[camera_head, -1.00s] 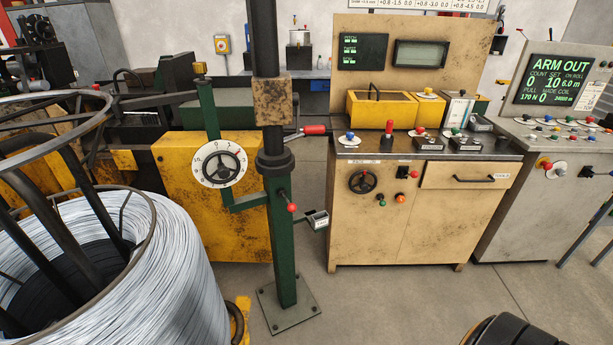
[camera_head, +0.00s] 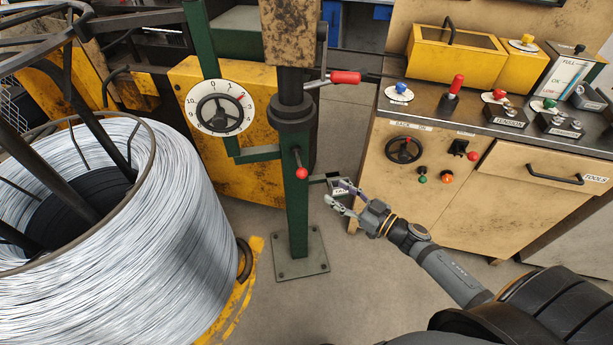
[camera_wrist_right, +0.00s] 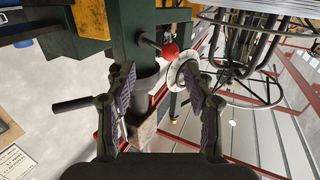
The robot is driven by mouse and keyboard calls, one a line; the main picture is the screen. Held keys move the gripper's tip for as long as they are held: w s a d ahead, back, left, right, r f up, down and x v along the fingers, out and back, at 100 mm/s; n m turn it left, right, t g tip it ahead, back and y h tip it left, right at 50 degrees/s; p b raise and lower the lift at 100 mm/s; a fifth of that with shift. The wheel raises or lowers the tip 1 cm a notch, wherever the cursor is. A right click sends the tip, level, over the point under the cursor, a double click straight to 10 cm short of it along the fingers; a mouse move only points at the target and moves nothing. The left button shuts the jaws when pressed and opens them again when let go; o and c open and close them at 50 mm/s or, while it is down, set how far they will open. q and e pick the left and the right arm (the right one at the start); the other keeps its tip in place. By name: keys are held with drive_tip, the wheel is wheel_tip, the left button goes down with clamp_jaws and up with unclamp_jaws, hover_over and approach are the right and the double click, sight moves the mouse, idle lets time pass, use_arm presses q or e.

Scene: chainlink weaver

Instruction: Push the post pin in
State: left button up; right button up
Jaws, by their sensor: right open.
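The post pin (camera_head: 302,173) has a red ball head and sticks out of the green post (camera_head: 297,215), just below the black collar. In the right wrist view its red ball (camera_wrist_right: 169,51) shows between and beyond the fingertips, with the thin shaft running left to the green post. My right gripper (camera_head: 338,197) is open and empty, to the right of the pin and a little lower in the head view, apart from it. Its spread fingers also show in the wrist view (camera_wrist_right: 158,75). My left gripper is out of view.
A red-handled lever (camera_head: 345,77) sticks out above. A dial handwheel (camera_head: 218,108) is left of the post. The wire coil (camera_head: 130,240) fills the left; the tan cabinet (camera_head: 440,205) stands right.

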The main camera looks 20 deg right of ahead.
sight(306, 175)
drive_tip(key=shift+n+y, duration=0.3)
drive_tip(key=shift+y, duration=0.2)
drive_tip(key=x, duration=0.3)
drive_tip(key=r+p+x, duration=0.1)
drive_tip(key=x, duration=0.3)
drive_tip(key=a+x, duration=0.1)
drive_tip(key=x, duration=0.3)
drive_tip(key=shift+s+r, duration=0.3)
drive_tip(key=shift+s, duration=0.05)
clamp_jaws()
